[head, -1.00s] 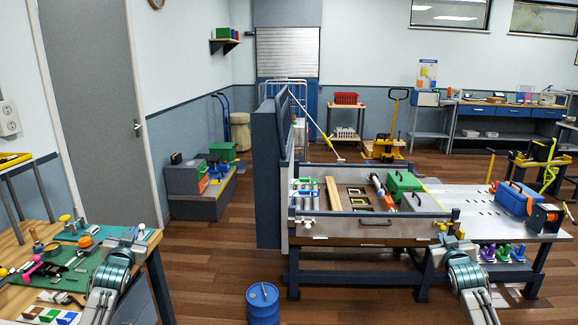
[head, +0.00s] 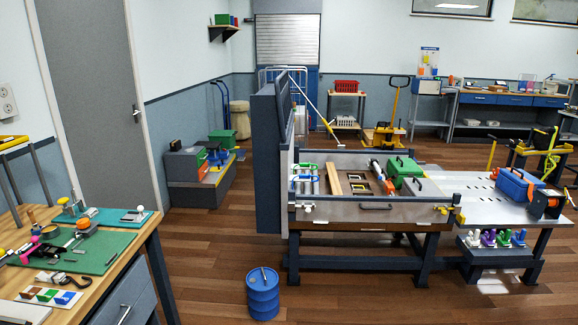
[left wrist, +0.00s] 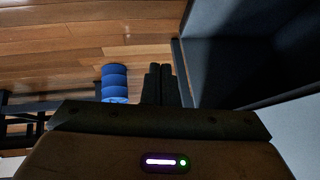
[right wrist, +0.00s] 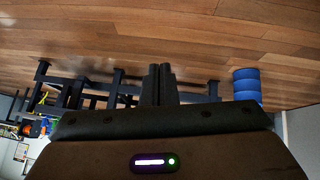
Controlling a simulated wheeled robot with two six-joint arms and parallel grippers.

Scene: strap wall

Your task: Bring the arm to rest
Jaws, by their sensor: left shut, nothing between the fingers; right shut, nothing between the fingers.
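My left gripper (left wrist: 160,84) shows in the left wrist view with its two dark fingers together and nothing between them. My right gripper (right wrist: 158,84) shows in the right wrist view, also with its fingers together and empty. Both wrist views look over the wooden floor and appear inverted. Neither arm shows in the head view now. Neither gripper appears to touch anything.
A blue drum (head: 263,294) stands on the floor ahead. A workbench (head: 150,240) is at the left, with a green mat (head: 100,259). A walled work table (head: 345,211) stands ahead, beside a tall dark panel (head: 266,170). Floor around the drum is clear.

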